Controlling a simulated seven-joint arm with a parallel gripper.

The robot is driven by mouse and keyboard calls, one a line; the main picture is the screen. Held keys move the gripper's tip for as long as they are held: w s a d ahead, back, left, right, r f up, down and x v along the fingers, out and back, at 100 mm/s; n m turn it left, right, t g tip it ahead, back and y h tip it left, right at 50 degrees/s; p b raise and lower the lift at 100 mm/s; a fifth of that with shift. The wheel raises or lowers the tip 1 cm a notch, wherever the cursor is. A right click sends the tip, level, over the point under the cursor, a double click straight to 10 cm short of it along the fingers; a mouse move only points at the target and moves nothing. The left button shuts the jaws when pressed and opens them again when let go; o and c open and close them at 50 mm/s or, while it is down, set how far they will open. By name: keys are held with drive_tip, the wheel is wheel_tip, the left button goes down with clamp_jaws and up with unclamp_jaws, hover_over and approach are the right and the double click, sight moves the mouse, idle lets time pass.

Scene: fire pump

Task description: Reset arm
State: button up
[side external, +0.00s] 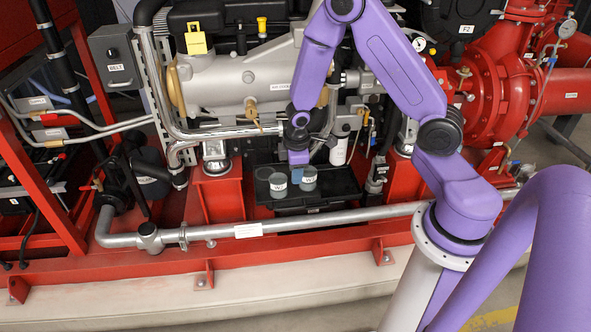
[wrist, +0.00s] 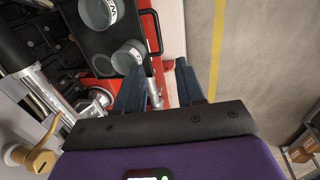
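My purple gripper (side external: 298,172) points down over the black tray (side external: 335,196) in the side view, with its blue fingers close to two grey cups. One cup (side external: 278,186) is left of the fingers and the other cup (side external: 308,178) is just right; both carry white labels. In the wrist view, my two blue fingers (wrist: 159,78) stand apart with nothing between them. A cup (wrist: 128,58) shows near the left fingertip, and another cup (wrist: 98,12) is at the top edge. I cannot tell whether a finger touches a cup.
A silver pipe (side external: 330,216) runs in front of the tray above the red base frame (side external: 150,268). The grey engine (side external: 240,80) stands behind. The red pump (side external: 497,95) is at right. Bare floor (wrist: 260,60) lies right in the wrist view.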

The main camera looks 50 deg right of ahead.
drive_tip(key=shift+a+r, duration=0.1)
drive_tip(key=s+a+r+n, duration=0.1)
drive_tip(key=s+a+r, duration=0.75)
drive_tip(key=r, duration=0.35)
drive_tip(key=s+a+r, duration=0.1)
drive_tip(key=s+r, duration=0.1)
drive_tip(key=s, duration=0.3)
drive_tip(key=s+r+n+y, duration=0.1)
drive_tip(key=s+r, duration=0.1)
drive_tip(key=s, duration=0.4)
drive_tip(key=s+a+r+n+g, duration=0.1)
drive_tip(key=s+r, duration=0.2)
drive_tip(key=s, duration=0.3)
drive_tip(key=shift+a+y, duration=0.35)
drive_tip(key=shift+y, duration=0.05)
